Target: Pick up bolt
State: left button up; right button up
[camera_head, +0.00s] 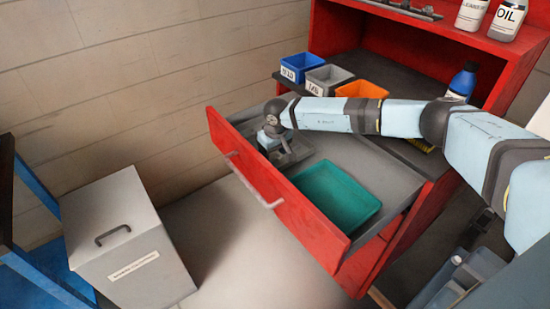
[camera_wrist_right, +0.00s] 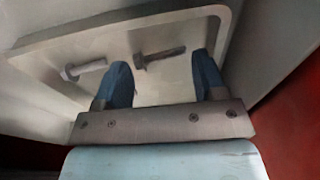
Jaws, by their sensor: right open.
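In the right wrist view, two bolts lie apart in a light grey tray (camera_wrist_right: 185,30). One bolt (camera_wrist_right: 160,57) is darker and lies between and just beyond my fingertips. The other bolt (camera_wrist_right: 85,69) is lighter and lies to the left of the left finger. My right gripper (camera_wrist_right: 162,75) is open, with blue fingertips and nothing between them. In the head view my right gripper (camera_head: 272,140) reaches down into the open red drawer (camera_head: 290,205), over the grey tray (camera_head: 292,157). The bolts are hidden there. My left gripper is not in view.
A green tray (camera_head: 337,196) sits in the drawer beside the grey one. Blue (camera_head: 300,67), grey (camera_head: 328,79) and orange (camera_head: 361,90) bins stand on the worktop behind. A blue bottle (camera_head: 463,80) stands at the right. A lidded grey box (camera_head: 127,240) is at the left.

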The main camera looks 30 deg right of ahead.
jog(key=shift+w+f, duration=0.1)
jog(key=shift+f, duration=0.6)
jog(key=c, duration=0.5)
jog(key=shift+c, duration=0.2)
jog(key=shift+r, duration=0.2)
